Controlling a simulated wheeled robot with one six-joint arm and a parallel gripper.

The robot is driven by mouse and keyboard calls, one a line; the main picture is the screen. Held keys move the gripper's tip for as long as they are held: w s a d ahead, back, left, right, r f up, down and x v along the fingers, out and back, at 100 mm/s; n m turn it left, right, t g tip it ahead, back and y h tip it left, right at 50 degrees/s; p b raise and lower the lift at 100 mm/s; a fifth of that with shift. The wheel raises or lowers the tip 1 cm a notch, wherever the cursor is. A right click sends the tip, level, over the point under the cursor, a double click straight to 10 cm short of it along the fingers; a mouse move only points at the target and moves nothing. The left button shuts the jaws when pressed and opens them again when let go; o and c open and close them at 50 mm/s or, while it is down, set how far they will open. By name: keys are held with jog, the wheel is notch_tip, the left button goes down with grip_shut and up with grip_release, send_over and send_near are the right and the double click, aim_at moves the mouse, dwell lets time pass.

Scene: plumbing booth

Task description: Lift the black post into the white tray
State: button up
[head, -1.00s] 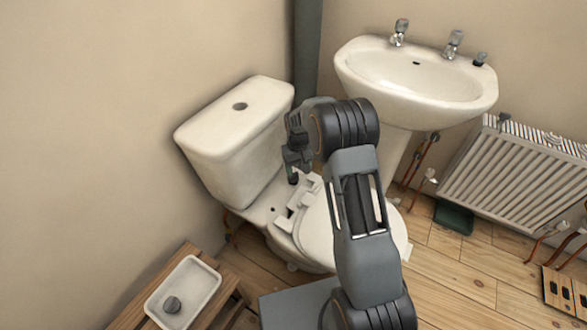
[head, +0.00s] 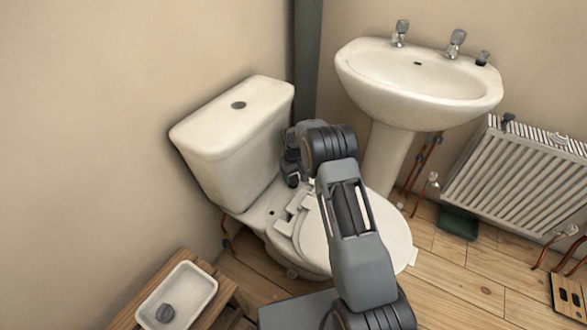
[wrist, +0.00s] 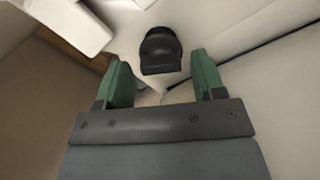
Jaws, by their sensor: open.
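The black post (wrist: 160,52) shows in the wrist view, just beyond and between the fingertips, with white toilet surfaces around it. My gripper (wrist: 158,68) is open, its green-padded fingers on either side of the gap, and it does not hold the post. In the head view my gripper (head: 292,178) is low behind the toilet seat, beside the cistern; the post cannot be made out there. The white tray (head: 206,288) sits on a wooden bench at the lower left, with a dark grey knob-like piece (head: 165,313) inside.
The white cistern (head: 225,140) stands close to the left of my gripper. The toilet lid (head: 312,240) lies below my arm. A basin (head: 418,85) and a radiator (head: 520,180) are to the right. Small dark pieces sit on the basin rim (head: 482,59) and radiator top (head: 508,121).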

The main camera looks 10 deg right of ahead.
aim_at(294, 177)
jog(key=shift+f+b, duration=0.5)
jog(key=shift+f, duration=1.5)
jog(key=c, duration=0.7)
jog(key=o, duration=0.3)
jog(key=shift+c, duration=1.2)
jog(key=shift+r, duration=0.25)
jog(key=shift+r+p, duration=1.35)
jog(key=shift+r, duration=0.5)
